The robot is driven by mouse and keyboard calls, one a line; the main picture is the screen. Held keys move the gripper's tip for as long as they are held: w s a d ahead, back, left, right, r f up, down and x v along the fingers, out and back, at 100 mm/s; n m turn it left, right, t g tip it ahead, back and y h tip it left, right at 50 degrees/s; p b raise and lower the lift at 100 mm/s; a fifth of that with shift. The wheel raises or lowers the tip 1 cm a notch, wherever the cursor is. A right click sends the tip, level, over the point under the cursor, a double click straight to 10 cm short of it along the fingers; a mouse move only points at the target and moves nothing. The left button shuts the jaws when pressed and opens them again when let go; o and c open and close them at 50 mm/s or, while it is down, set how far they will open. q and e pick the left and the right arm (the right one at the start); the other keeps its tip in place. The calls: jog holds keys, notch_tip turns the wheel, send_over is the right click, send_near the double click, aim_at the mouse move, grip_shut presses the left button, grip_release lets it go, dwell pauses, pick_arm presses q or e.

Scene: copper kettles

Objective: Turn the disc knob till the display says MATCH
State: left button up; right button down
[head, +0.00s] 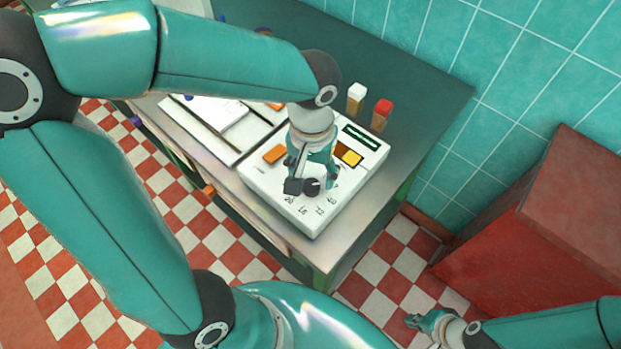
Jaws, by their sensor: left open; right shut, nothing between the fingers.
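A white instrument box (350,205) lies on the counter with a dark green display (361,137) near its far edge; I cannot read any text on it. A dark disc knob (312,187) sits on its near part, with printed numbers (318,211) beside it. My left gripper (305,186) reaches down over the box with its fingers open at the knob; whether they touch it is unclear. My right gripper (414,321) is shut and empty, low at the bottom right, away from the counter.
A yellow patch (349,155) and an orange block (275,154) are on the box. Two small bottles, one white-capped (356,97) and one red-capped (381,115), stand behind it. A red cabinet (540,220) stands at right. The counter's right end (420,105) is clear.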

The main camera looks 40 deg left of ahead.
aim_at(312, 184)
pick_arm(q)
jog(key=shift+f, duration=1.75)
jog(key=c, duration=1)
jog(key=shift+a, duration=0.25)
jog(key=shift+c, duration=0.8)
jog(key=shift+d, duration=0.2)
